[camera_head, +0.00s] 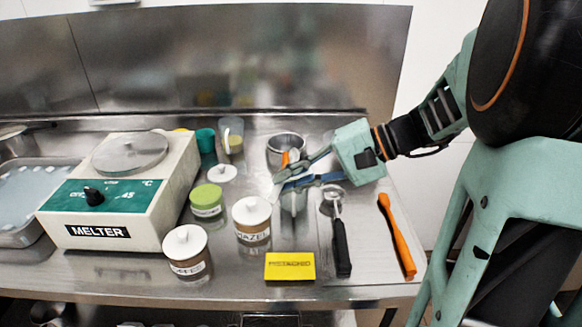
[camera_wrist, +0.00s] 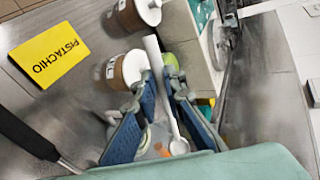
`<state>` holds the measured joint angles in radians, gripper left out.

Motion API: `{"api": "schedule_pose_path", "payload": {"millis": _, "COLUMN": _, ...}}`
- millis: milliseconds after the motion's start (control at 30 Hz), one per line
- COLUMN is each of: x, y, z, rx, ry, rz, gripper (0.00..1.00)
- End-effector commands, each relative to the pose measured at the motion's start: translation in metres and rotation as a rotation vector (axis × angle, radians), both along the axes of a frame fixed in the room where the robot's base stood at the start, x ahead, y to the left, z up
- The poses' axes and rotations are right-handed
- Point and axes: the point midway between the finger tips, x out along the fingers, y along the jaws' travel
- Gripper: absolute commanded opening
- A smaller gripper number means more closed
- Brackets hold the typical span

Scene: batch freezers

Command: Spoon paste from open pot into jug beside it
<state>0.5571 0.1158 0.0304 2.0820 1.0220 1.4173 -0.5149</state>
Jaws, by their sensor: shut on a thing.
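My gripper (camera_head: 279,182) is shut on a white spoon, whose long shaft (camera_wrist: 155,62) passes between the blue fingers in the wrist view. A rounded spoon end (camera_wrist: 179,147) shows near the palm. The open pot (camera_head: 207,201) shows pale green paste at its top, left of my gripper; a green patch of it (camera_wrist: 172,64) shows behind the spoon. A white knobbed lid (camera_head: 222,173) lies behind the pot. A steel jug (camera_head: 285,139) stands behind my gripper, with something orange in front of or inside it. I cannot tell whether the spoon carries paste.
The white-lidded jars HAZEL (camera_head: 252,232) and another (camera_head: 187,263) stand in front. A yellow PISTACHIO card (camera_head: 290,267) lies near the front edge. A black-handled scoop (camera_head: 341,245) and an orange spatula (camera_head: 397,237) lie right. The melter (camera_head: 120,190) fills the left; a clear beaker (camera_head: 231,128) stands behind.

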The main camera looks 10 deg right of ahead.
Motion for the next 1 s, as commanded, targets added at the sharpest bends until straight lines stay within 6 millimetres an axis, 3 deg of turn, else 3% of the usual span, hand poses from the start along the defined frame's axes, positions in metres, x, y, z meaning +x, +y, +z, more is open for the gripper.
{"api": "schedule_pose_path", "payload": {"millis": 33, "x": 0.0, "y": 0.001, "z": 0.008, "rx": -0.023, "ry": 0.011, "rz": 0.002, "gripper": 0.0}}
{"api": "schedule_pose_path", "payload": {"millis": 1000, "x": 0.008, "y": 0.013, "z": 0.021, "rx": -0.443, "ry": 0.277, "rz": 0.003, "gripper": 0.0}}
